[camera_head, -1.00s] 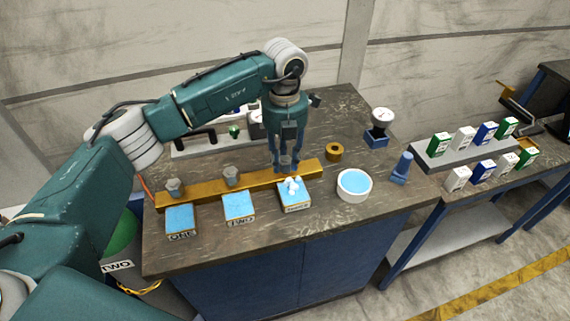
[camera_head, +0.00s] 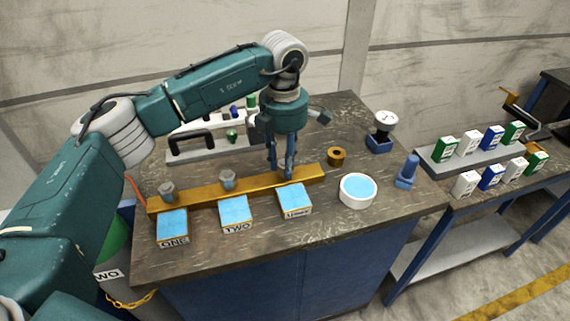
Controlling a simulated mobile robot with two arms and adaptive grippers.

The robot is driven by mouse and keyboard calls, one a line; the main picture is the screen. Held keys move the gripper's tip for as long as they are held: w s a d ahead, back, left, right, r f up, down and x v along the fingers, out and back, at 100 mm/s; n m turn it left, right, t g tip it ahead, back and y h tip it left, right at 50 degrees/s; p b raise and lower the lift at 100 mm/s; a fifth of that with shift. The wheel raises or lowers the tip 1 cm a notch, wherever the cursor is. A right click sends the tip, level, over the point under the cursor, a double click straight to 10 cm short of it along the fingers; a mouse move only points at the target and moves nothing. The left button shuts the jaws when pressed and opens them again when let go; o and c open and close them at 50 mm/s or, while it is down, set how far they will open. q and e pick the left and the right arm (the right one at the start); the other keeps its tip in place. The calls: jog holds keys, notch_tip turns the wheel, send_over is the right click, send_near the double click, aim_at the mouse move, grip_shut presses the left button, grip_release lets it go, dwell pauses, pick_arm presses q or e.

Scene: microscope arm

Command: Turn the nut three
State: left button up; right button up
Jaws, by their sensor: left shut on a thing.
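A gold bar (camera_head: 200,195) lies on the workbench and carries three grey nuts. The left nut (camera_head: 168,189) is behind the blue-topped block marked ONE (camera_head: 172,225). The middle nut (camera_head: 228,179) is behind the block marked TWO (camera_head: 235,212). The right-hand nut, nut three, is behind the block marked THREE (camera_head: 294,198) and is mostly hidden by my gripper. My left gripper (camera_head: 282,170) points straight down and is shut on nut three. My right gripper does not show.
A white round dish with a blue inside (camera_head: 357,190), a brass ring (camera_head: 336,156), a gauge on a blue base (camera_head: 380,142) and a blue cone-shaped piece (camera_head: 407,170) stand to the right. A rack with a black handle (camera_head: 190,144) is behind the bar.

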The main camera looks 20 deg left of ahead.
aim_at(282, 164)
pick_arm(q)
jog(key=shift+s+a+f+m, duration=0.1)
jog(key=shift+s+f+m, duration=0.05)
jog(key=shift+m, duration=0.35)
jog(key=o, duration=1.1)
jog(key=shift+c, duration=0.2)
jog(key=shift+o, duration=0.4)
jog(key=shift+s+a, duration=0.1)
jog(key=shift+a, duration=0.05)
jog(key=shift+r, duration=0.2)
jog(key=shift+r, duration=0.35)
notch_tip(282, 164, up, 11)
